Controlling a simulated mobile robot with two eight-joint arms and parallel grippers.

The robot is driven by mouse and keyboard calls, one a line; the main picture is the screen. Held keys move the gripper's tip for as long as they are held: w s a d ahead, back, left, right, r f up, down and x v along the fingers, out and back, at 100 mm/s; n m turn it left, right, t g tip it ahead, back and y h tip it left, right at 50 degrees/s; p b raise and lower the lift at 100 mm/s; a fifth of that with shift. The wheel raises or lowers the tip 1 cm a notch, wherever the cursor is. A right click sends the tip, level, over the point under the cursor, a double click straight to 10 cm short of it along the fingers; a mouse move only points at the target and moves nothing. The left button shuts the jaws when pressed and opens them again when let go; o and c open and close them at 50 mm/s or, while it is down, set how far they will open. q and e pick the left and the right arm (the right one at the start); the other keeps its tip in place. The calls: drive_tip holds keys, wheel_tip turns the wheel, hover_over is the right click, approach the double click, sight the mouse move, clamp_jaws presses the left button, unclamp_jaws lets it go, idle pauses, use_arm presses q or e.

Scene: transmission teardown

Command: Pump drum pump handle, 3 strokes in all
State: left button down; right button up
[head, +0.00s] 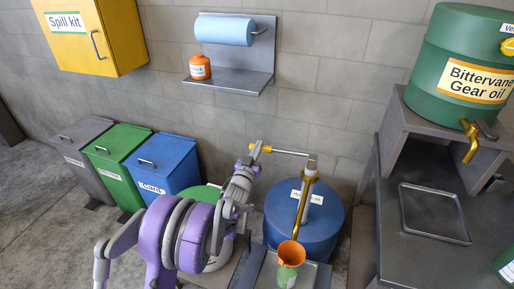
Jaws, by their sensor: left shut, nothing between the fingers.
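The drum pump stands on a blue drum (318,222), with a grey upright head and a brass-coloured spout pipe (302,205). Its pump handle (291,153) is a pale rod that reaches left from the pump head, roughly level, with a yellow end. My left gripper (254,156) is at that yellow end, shut with nothing held between its fingers. I cannot tell whether the fingers touch the handle. My right gripper is not in view.
A green bottle (287,276) with an orange funnel (291,253) stands under the spout. A green drum (214,258) is partly hidden behind my left arm. A workbench (430,260) with a metal tray (401,212) stands at right. Bins (163,165) line the wall at left.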

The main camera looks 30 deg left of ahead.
use_arm(q)
drive_tip(key=r, duration=0.1)
drive_tip(key=r+p, duration=0.1)
drive_tip(key=r, duration=0.1)
drive_tip(key=r+p, duration=0.1)
drive_tip(key=shift+w+a+r, duration=0.1)
drive_tip(key=shift+w+r, duration=0.1)
drive_tip(key=shift+w, duration=0.15)
drive_tip(key=f+b+v, duration=0.1)
drive_tip(key=v, duration=0.9)
drive_tip(key=shift+a+b, duration=0.15)
drive_tip(key=shift+b, duration=0.2)
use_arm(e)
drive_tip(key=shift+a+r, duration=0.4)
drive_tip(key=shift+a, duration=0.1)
use_arm(q)
drive_tip(key=d+r+m+h+p, duration=0.1)
drive_tip(key=d+r+m, duration=0.3)
drive_tip(key=r, duration=0.6)
drive_tip(key=shift+w+m+p, duration=0.45)
drive_tip(key=shift+m+p, duration=0.3)
drive_tip(key=shift+m, duration=0.25)
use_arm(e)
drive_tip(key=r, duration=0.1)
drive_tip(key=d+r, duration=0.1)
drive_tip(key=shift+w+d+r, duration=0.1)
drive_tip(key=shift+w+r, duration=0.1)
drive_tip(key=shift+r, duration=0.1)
use_arm(q)
drive_tip(key=shift+r, duration=0.1)
